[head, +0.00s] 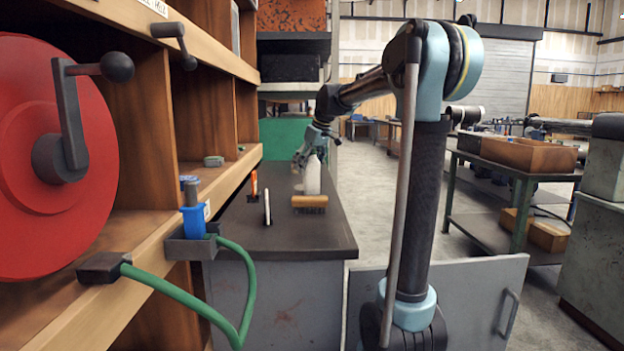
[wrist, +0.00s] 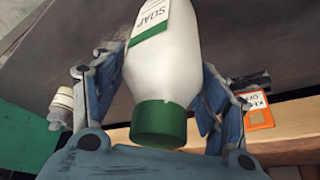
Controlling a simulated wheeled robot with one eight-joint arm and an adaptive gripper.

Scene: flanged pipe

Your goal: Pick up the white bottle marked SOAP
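The white bottle marked SOAP (wrist: 165,60) has a green cap (wrist: 160,124) and stands between my gripper's fingers (wrist: 163,70) in the wrist view. The cap is on the palm side, and the SOAP label (wrist: 154,18) faces the camera. Both blue fingers close in on the bottle's sides and appear to touch it. In the head view the bottle (head: 312,176) is upright over the dark bench top, under my gripper (head: 310,158), partly behind a brush. Its base is hidden there, so I cannot tell whether it touches the bench.
The wooden-backed brush (head: 309,201) is just in front of the bottle. A wooden shelf (head: 215,190) borders the left side. The bench's right side is clear.

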